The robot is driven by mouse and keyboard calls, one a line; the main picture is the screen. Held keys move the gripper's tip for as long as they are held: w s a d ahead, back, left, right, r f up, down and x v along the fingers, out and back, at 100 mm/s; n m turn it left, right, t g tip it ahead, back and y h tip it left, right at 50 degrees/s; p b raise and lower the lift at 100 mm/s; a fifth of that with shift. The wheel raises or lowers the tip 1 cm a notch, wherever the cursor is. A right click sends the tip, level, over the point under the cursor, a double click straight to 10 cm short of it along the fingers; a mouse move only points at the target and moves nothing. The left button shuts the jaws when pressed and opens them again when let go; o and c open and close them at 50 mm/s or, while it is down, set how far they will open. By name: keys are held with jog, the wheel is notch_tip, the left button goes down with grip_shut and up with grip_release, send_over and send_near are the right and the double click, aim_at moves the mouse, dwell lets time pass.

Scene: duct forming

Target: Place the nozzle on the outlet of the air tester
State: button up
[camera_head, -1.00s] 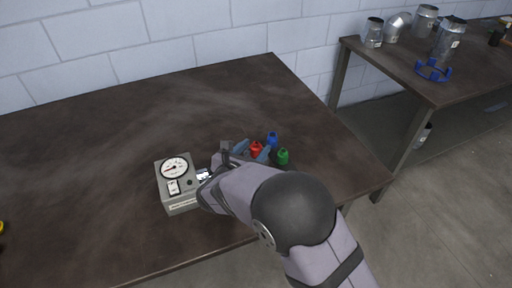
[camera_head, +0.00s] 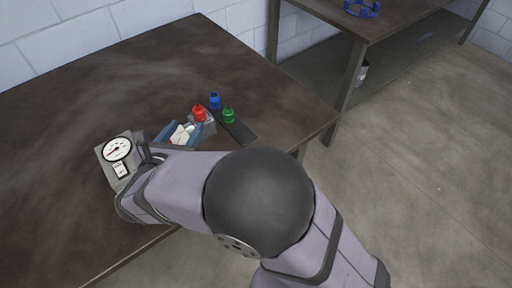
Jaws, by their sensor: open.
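The air tester (camera_head: 117,160) is a grey box with a round white dial, on the table left of my arm. Its right side is partly covered by my arm, and I cannot make out its outlet. A red nozzle-like piece (camera_head: 199,114), a blue one (camera_head: 214,101) and a green one (camera_head: 229,116) stand upright close together, right of the tester. My gripper (camera_head: 185,133) is open, its bluish fingers just in front of and left of the red piece. A small pale object (camera_head: 181,134) shows between the fingers; I cannot tell what it is.
The dark table (camera_head: 130,80) is clear behind and left of the tester. A dark flat strip (camera_head: 240,132) lies by the coloured pieces. A second table (camera_head: 405,20) at the back right carries a blue ring-shaped stand (camera_head: 361,9).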

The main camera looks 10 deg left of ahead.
jog(key=w+d+f+m+g+h, duration=0.1)
jog(key=d+f+m+g+h, duration=0.2)
jog(key=d, duration=0.6)
jog(key=d+f+m+g+h, duration=0.1)
jog(key=d+m+g, duration=0.1)
jog(key=d+m, duration=0.5)
jog(key=w+d+f+m+g+h, duration=0.1)
jog(key=d+f+m+g+h, duration=0.15)
jog(key=d, duration=0.75)
jog(key=s+d+f+m+g+y, duration=0.2)
jog(key=s+d+m, duration=0.4)
jog(key=m, duration=0.5)
jog(key=s+d+f+m+g+y, duration=0.2)
jog(key=s+d+m+g+y, duration=0.2)
jog(key=m, duration=0.8)
jog(key=s+d, duration=0.2)
jog(key=s, duration=0.2)
jog(key=shift+s+d+f, duration=0.2)
jog(key=shift+s, duration=0.15)
jog(key=shift+m+g+y, duration=0.25)
notch_tip(320, 180, up, 6)
jog(key=p, duration=0.6)
jog(key=shift+r+p, duration=0.25)
jog(key=shift+p, duration=0.05)
